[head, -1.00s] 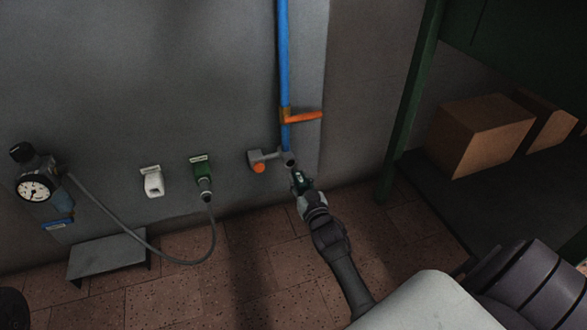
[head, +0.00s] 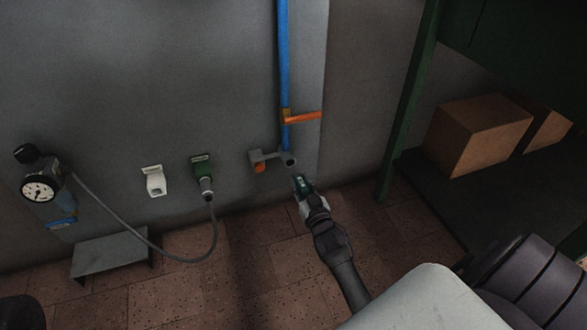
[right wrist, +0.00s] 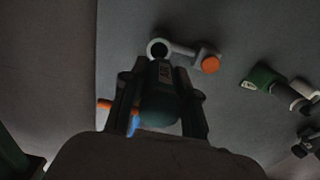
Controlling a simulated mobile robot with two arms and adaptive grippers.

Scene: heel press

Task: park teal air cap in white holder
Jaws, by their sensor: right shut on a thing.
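The teal air cap (right wrist: 159,98) is between the fingers of my right gripper (right wrist: 157,88), which is shut on it. In the head view my right gripper (head: 303,184) holds the cap just below and right of the open pipe outlet (head: 289,160), apart from it. The gripper partly hides the cap there. The white holder (head: 155,184) is on the wall, well to the left of the gripper, and looks empty. My left gripper does not show.
A green holder (head: 202,168) with a hose plug is between the white holder and the outlet. Its grey hose (head: 143,240) loops to a gauge (head: 40,188). A blue pipe (head: 283,60) with an orange lever (head: 303,117) runs above. A green shelf post (head: 408,105) stands right.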

